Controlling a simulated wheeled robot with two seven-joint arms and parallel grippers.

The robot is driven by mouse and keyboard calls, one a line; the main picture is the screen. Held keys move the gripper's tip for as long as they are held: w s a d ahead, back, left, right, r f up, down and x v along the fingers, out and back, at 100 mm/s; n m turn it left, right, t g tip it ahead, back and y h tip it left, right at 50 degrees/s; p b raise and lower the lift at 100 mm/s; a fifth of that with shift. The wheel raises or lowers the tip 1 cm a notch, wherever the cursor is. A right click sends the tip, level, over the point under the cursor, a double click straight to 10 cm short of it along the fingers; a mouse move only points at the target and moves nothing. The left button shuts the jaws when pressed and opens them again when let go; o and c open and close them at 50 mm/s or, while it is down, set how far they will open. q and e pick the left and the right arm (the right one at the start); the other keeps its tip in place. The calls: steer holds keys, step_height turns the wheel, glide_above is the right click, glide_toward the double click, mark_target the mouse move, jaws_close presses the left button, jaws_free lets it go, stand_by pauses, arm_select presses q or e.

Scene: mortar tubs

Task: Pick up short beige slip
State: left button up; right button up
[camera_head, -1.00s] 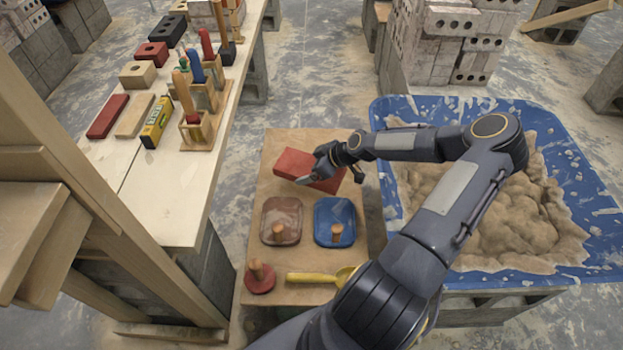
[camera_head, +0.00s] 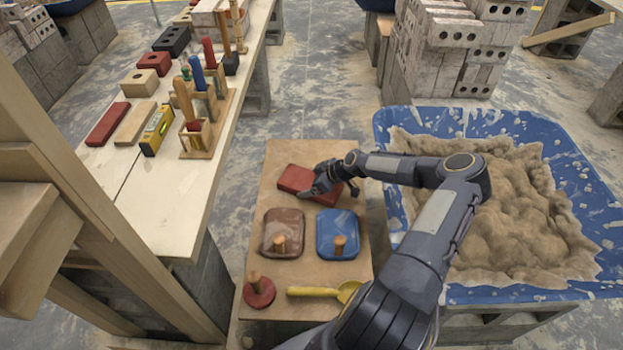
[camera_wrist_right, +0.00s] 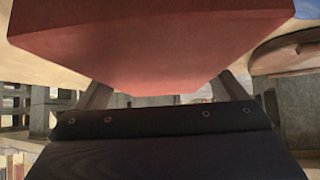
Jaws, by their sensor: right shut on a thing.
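A flat beige slip (camera_head: 136,123) lies on the long pale table at the left, between a red slip (camera_head: 108,124) and a yellow spirit level (camera_head: 157,130). No gripper is near it. My right gripper (camera_head: 318,186) is over the far part of the low wooden board, shut on a red block (camera_head: 294,179). The red block fills the top of the right wrist view (camera_wrist_right: 160,45), with a finger on each side. I cannot tell whether it touches the board. My left gripper is out of view.
The low board (camera_head: 262,225) holds a brown float (camera_head: 283,225), a blue float (camera_head: 336,225), a red round-based tool (camera_head: 259,291) and a yellow scoop (camera_head: 313,291). A tool rack (camera_head: 200,140) and several bricks stand on the long table (camera_head: 165,205). A blue mortar tub (camera_head: 391,190) is at the right.

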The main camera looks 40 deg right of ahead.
steer(key=shift+w+r, duration=0.1)
steer(key=shift+r, duration=0.05)
steer(key=o, duration=1.7)
